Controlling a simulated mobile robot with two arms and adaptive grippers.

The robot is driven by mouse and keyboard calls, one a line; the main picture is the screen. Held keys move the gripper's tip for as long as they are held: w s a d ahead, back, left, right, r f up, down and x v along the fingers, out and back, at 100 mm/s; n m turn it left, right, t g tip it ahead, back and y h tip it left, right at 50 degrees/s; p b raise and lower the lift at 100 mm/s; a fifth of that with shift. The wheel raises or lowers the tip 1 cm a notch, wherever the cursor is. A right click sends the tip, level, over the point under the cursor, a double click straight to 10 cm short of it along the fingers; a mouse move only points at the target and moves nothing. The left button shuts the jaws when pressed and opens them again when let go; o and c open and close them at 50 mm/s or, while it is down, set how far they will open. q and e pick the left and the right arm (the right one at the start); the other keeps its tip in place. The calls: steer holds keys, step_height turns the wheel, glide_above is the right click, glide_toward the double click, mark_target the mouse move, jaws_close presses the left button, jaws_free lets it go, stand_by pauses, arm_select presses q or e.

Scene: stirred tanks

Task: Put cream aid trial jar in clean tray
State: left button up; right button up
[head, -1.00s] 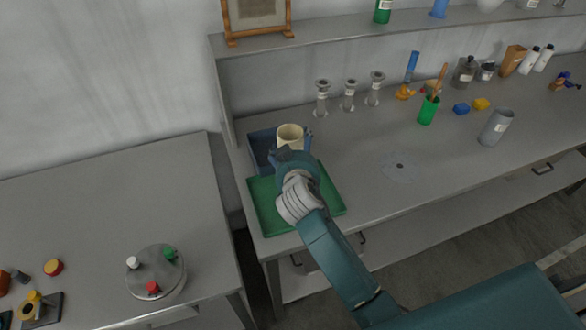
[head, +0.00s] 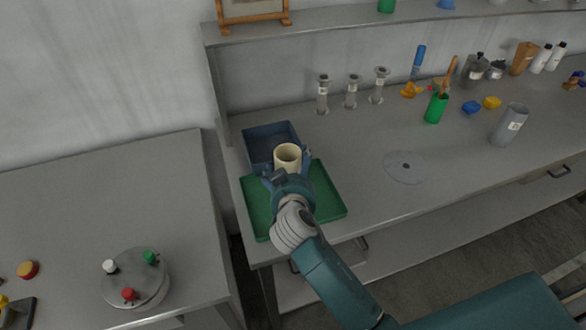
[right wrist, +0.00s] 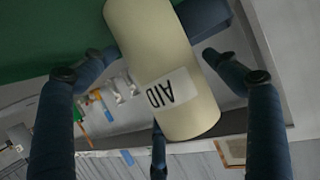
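The cream aid trial jar (head: 288,153) is a cream cylinder with an open top. In the right wrist view it fills the middle (right wrist: 165,60), with a white label reading "AID" upside down. My right gripper (head: 287,178) has its blue fingers around the jar, with fingertips at both its sides (right wrist: 158,52). The jar is over the back part of a green tray (head: 325,205), by a blue tray (head: 262,134) behind it. I cannot tell whether its base touches anything, or which tray is the clean one. My left gripper is not in view.
Several grey metal cylinders (head: 351,92) stand behind and right of the trays. A flat clear disc (head: 405,167) lies to the right, with a green cup (head: 436,106) and a grey container (head: 509,125) beyond. A shelf (head: 350,25) runs above the bench.

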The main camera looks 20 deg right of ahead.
steer(key=shift+s+a+r, duration=0.1)
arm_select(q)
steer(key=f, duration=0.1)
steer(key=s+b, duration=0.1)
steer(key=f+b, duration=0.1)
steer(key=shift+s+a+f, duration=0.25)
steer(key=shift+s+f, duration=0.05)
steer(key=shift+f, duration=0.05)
arm_select(e)
steer(key=v, duration=1.1)
steer(key=shift+s+r, duration=0.15)
steer(key=shift+s, duration=0.2)
